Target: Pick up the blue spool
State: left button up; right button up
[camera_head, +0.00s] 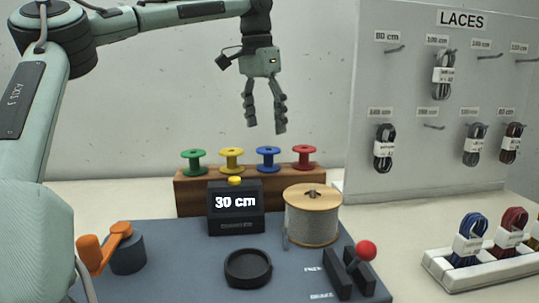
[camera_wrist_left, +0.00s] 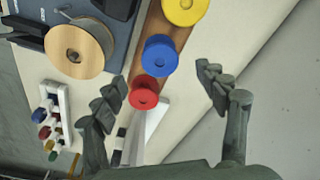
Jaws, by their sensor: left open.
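The blue spool (camera_head: 268,157) stands on a brown wooden block between the yellow spool (camera_head: 231,159) and the red spool (camera_head: 304,155). In the left wrist view the blue spool (camera_wrist_left: 160,55) lies beyond the fingertips, with the red spool (camera_wrist_left: 144,92) closer to the space between them. My left gripper (camera_head: 266,130) hangs open and empty above the blue spool, pointing down, with clear air between them. It also shows in the left wrist view (camera_wrist_left: 162,82), its two fingers spread wide. My right gripper is in neither view.
The green spool (camera_head: 194,160) stands at the left end of the wooden block (camera_head: 190,195). In front are a 30 cm display box (camera_head: 236,222), a large cord reel (camera_head: 312,222) and a red-knobbed lever (camera_head: 365,252). A lace board (camera_head: 420,130) rises at the right.

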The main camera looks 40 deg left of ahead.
aim_at(268, 149)
pick_arm(q)
jog(key=shift+w+f, duration=0.1)
jog(key=shift+f, duration=0.1)
jog(key=shift+w+f, duration=0.1)
jog(key=shift+f, duration=1.45)
jog(key=f, duration=0.4)
jog(key=shift+w, duration=0.3)
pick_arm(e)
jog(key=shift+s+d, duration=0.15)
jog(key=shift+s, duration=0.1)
pick_arm(q)
jog(key=c, duration=1.3)
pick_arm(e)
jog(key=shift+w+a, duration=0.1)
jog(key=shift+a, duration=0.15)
pick_arm(q)
jog(key=shift+o, duration=0.2)
jog(key=shift+r, duration=0.1)
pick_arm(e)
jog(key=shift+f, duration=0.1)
